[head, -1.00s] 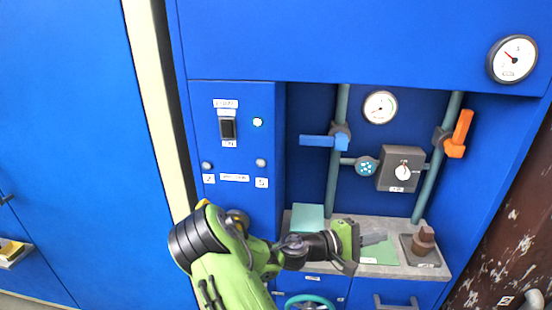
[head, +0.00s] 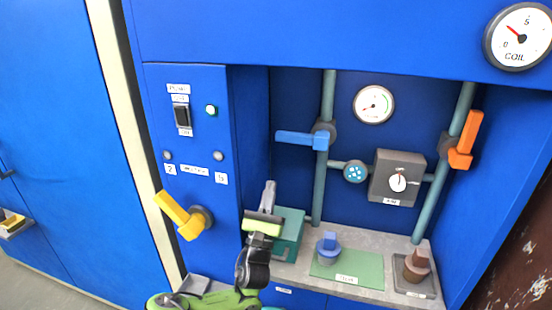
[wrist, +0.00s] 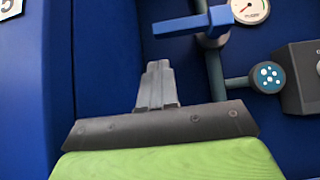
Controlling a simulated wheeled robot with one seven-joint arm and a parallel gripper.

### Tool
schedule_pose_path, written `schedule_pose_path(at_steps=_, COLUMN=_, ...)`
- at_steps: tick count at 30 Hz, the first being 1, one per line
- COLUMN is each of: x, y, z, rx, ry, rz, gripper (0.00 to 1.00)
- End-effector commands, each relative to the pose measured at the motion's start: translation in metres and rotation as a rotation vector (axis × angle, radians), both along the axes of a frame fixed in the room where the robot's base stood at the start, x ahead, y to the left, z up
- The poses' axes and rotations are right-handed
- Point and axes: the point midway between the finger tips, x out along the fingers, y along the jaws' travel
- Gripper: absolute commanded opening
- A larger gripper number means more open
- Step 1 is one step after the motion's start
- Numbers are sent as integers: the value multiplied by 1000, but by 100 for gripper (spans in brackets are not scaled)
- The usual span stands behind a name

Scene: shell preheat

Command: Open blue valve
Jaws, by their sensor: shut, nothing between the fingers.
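The blue valve handle (head: 296,138) sits on the left vertical pipe in the recess and points left, crosswise to the pipe. It also shows at the top of the wrist view (wrist: 194,21). My gripper (head: 271,184) is shut and empty, fingers pointing up, below and left of the blue handle and apart from it. In the wrist view the shut fingers (wrist: 158,84) are below the handle.
An orange handle (head: 466,138) lies along the right pipe. A yellow handle (head: 180,213) juts from the left panel. A dial box (head: 397,178) and gauge (head: 374,104) sit between the pipes. A blue-knobbed piece (head: 328,248) and brown-knobbed piece (head: 417,264) stand on the shelf.

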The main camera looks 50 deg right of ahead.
Motion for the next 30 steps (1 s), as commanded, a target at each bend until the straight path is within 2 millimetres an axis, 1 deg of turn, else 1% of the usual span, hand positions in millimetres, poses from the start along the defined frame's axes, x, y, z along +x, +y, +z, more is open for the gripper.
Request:
schedule_pose_path(at_steps=4, x=3, y=-11, z=10, rx=2, ry=-7, rz=-1, gripper=0)
schedule_pose_path(at_steps=12, x=19, y=-47, z=51, rx=0, ry=-8, rz=0, gripper=0)
schedule_pose_path(at_steps=15, x=23, y=-57, z=62, rx=1, ry=-7, rz=-1, gripper=0)
schedule_pose_path(at_steps=20, x=27, y=-64, z=70, rx=0, ry=-4, rz=1, gripper=0)
schedule_pose_path(at_steps=30, x=28, y=-65, z=71, rx=1, ry=-2, rz=-1, gripper=0)
